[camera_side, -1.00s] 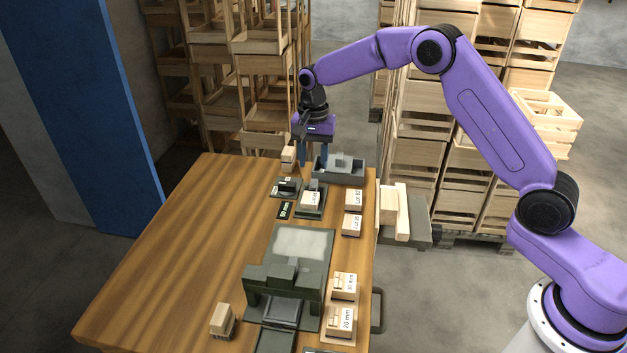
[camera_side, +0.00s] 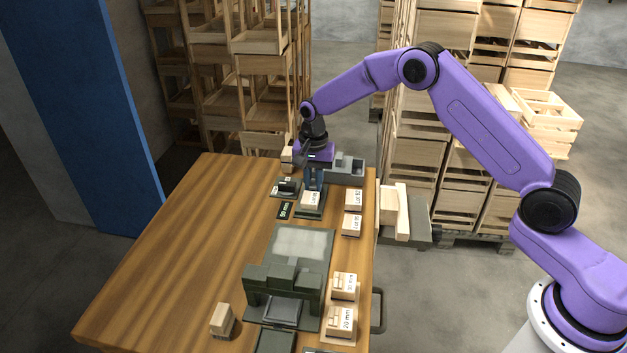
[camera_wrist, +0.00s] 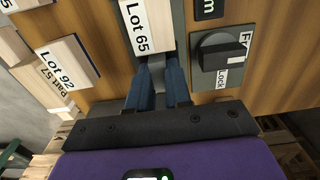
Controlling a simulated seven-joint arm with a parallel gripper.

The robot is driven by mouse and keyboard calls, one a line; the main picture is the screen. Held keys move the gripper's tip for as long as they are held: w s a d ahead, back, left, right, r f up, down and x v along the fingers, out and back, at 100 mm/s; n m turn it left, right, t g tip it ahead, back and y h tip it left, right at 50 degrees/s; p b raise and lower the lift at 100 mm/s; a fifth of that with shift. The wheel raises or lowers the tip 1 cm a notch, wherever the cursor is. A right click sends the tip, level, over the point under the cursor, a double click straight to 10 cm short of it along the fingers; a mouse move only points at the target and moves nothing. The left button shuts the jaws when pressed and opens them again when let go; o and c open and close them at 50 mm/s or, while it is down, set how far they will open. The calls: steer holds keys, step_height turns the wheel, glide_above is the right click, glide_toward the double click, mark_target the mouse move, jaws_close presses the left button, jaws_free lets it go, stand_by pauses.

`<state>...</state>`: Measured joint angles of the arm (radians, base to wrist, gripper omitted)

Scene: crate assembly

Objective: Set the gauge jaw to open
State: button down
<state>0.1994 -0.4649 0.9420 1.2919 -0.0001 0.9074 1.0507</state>
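The gauge (camera_side: 312,214) is a grey-green stand at the far part of the table, with a wooden block labelled Lot 65 (camera_wrist: 147,30) on it. A black knob (camera_wrist: 222,52) on a plate marked Lock sits beside it; the plate's other word is partly hidden. It also shows in the side view (camera_side: 287,187). My gripper (camera_side: 314,187) is low at the gauge's far end, behind the block. In the wrist view its blue fingers (camera_wrist: 157,75) stand a little apart, with a grey part between their tips. Whether they touch that part, probably the jaw, I cannot tell.
Blocks labelled Lot 92 (camera_wrist: 68,62) and another behind it lie beside the gauge. A grey tray (camera_side: 346,175) is just beyond my gripper. A dark green fixture (camera_side: 284,282) and more wooden blocks (camera_side: 341,322) stand nearer. The table's left half is mostly clear.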

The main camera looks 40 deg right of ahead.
steer(key=shift+w+d, duration=1.1)
steer(key=shift+r, duration=0.1)
steer(key=c, duration=1)
jaws_free()
steer(key=shift+c, duration=0.2)
step_height(320, 180, up, 17)
steer(key=shift+r, duration=0.15)
